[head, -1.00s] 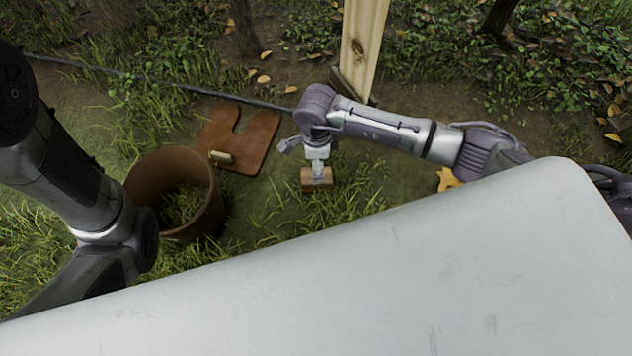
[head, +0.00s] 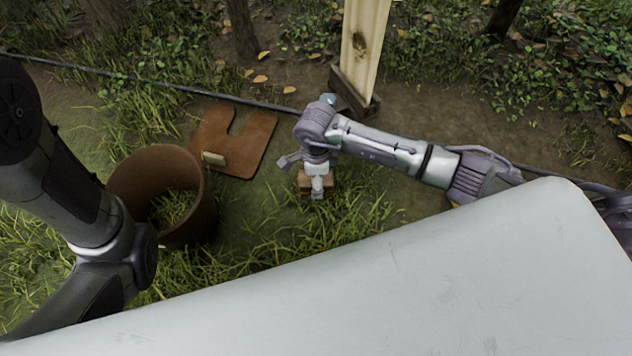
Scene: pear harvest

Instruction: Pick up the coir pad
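A small brown block (head: 304,182), which may be the coir pad, sits on the grass below the wooden post. My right gripper (head: 318,194) points down over it and hides its middle; whether the fingers touch it or are closed cannot be told. A flat brown sheet (head: 254,146) with a slot in its far edge lies on the ground to the left. My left arm comes in at the left, and its gripper is out of view.
A brown open cylinder (head: 206,205) with grass inside stands left of my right gripper. A small tan piece (head: 213,159) is by the sheet. A wooden post (head: 361,50) stands behind. A dark hose (head: 150,84) crosses the ground. A pale surface (head: 400,290) fills the front.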

